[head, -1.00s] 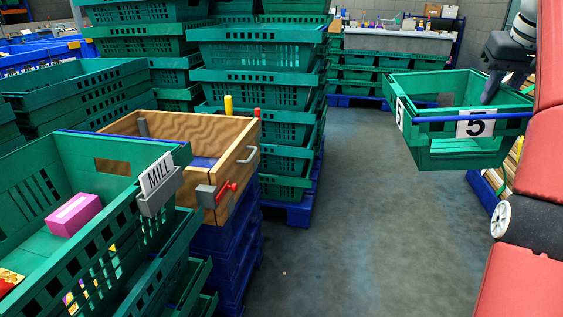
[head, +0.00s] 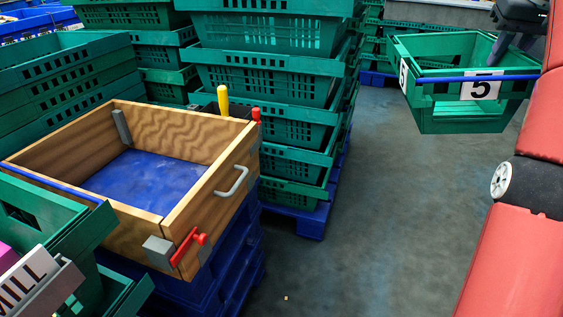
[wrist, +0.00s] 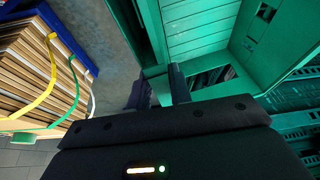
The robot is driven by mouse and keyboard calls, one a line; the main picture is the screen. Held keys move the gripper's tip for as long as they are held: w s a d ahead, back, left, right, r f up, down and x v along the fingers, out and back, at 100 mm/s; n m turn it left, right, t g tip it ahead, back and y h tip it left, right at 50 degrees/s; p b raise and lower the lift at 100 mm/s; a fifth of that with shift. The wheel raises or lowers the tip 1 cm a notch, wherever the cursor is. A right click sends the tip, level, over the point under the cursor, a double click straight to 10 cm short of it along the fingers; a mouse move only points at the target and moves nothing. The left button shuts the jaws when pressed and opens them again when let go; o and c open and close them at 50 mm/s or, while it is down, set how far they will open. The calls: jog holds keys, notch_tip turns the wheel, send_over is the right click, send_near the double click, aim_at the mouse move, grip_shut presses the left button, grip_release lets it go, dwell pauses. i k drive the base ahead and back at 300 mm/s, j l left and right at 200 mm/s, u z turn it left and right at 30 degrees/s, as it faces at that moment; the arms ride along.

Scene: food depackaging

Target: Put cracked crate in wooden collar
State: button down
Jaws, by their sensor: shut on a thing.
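The green crate marked 5 (head: 428,98) hangs in the air at the upper right of the head view. My gripper (wrist: 160,88) is shut on its wall in the wrist view; in the head view the fingertips are not clear. The crate's slatted inside (wrist: 195,35) shows beyond the fingers. A crack is not clear to see. The wooden collar (head: 205,187) stands at the left on a blue pallet stack, well apart from the crate. It is open on top, with a bare blue floor (head: 150,180), a metal handle and a red latch.
Grey floor (head: 385,220) is clear between collar and crate. Strapped flat boards (wrist: 35,75) show in the wrist view.

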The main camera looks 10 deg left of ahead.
aim_at(150, 195)
jog(key=i+u, duration=0.25)
jog(key=u, duration=0.2)
jog(key=i+u, duration=0.25)
jog(key=u, duration=0.2)
jog(key=i+u, duration=0.25)
jog(key=u, duration=0.2)
jog(key=i+u, duration=0.45)
jog(key=u, duration=0.25)
